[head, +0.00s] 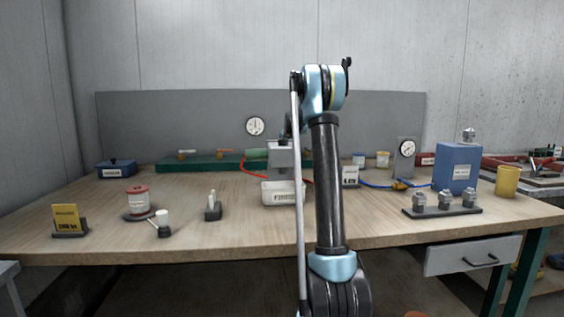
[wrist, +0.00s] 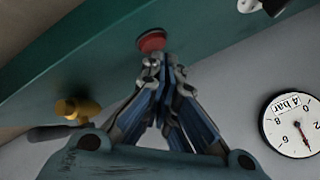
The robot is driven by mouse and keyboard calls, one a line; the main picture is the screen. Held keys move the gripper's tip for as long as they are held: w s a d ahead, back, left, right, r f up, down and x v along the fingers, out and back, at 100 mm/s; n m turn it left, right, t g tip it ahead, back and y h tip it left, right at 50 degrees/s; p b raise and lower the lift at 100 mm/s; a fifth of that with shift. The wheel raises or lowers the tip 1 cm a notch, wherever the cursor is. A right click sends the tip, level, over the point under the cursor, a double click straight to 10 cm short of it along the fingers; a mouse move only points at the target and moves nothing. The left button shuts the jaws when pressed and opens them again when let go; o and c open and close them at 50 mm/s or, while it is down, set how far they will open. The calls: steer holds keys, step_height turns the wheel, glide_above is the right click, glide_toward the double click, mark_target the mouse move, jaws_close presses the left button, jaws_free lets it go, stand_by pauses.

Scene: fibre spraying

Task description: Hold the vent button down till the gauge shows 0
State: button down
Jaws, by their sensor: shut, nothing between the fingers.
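In the wrist view, a red round button (wrist: 151,41) sits on a green bar. My gripper (wrist: 155,60) is shut and empty, its fingertips right at the lower edge of the button. I cannot tell whether they touch or press it. A white round gauge (wrist: 299,138) marked "4 bar" is at the right, cut by the edge. Its red needle points down and right, away from the 0; the exact value is too small to read. In the head view a gauge (head: 255,126) hangs on the grey back panel. My arm hides the button and gripper there.
The green bar (head: 200,164) runs along the back of the wooden table. A yellow-handled valve (wrist: 80,107) is left of my gripper in the wrist view. A second gauge (head: 406,147) and a blue box (head: 457,168) stand at the right. A red hose (head: 252,170) lies nearby.

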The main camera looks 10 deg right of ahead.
steer(key=shift+f, duration=0.4)
stand_by(2.8)
steer(key=shift+r, duration=0.1)
stand_by(1.0)
steer(key=shift+r, duration=0.75)
steer(key=shift+r, duration=2.5)
